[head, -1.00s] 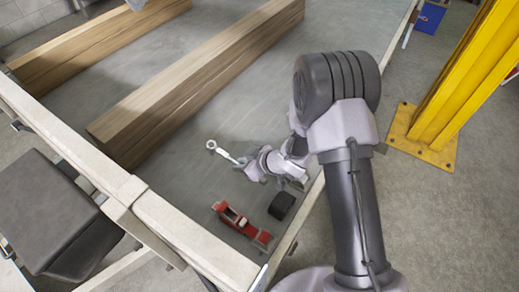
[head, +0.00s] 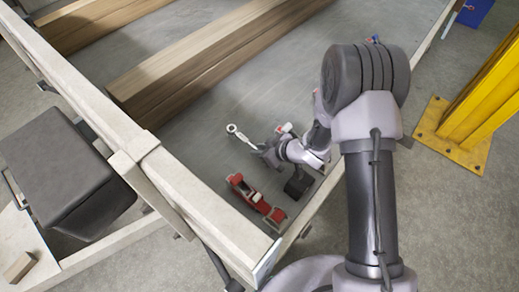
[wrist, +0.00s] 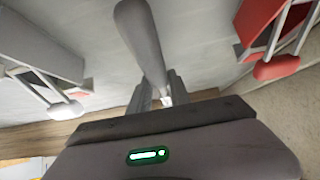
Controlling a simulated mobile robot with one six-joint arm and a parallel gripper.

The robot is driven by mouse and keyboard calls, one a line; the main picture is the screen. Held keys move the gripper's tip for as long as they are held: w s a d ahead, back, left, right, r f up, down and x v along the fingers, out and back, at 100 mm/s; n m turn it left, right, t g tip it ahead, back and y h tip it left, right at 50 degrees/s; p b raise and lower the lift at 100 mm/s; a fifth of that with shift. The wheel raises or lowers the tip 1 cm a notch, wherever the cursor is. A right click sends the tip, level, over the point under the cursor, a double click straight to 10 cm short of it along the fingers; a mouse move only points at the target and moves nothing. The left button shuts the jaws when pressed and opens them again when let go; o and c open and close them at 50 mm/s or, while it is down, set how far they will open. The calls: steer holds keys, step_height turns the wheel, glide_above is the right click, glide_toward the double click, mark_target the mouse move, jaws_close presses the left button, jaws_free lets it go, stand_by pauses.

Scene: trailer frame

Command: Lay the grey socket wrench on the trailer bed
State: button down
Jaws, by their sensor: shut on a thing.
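The grey socket wrench (head: 242,137) is in my gripper (head: 262,150), its ring end pointing up and left in the head view. In the wrist view its thick grey handle (wrist: 143,45) runs up from between the two fingers of my gripper (wrist: 158,95), which are shut on it. The grey trailer bed (head: 190,140) lies under the wrench. I cannot tell whether the wrench touches the bed or hangs just above it.
A red tool (head: 250,193) and a black block (head: 297,186) are near the bed's front right corner, by my arm. Wooden beams (head: 190,65) lie farther back. Pale frame rails (head: 190,190) edge the bed. A yellow post (head: 480,95) stands to the right.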

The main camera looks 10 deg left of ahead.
steer(key=shift+f+b, duration=1.1)
steer(key=shift+f, duration=0.4)
steer(key=shift+c, duration=2)
jaws_free()
steer(key=o, duration=0.4)
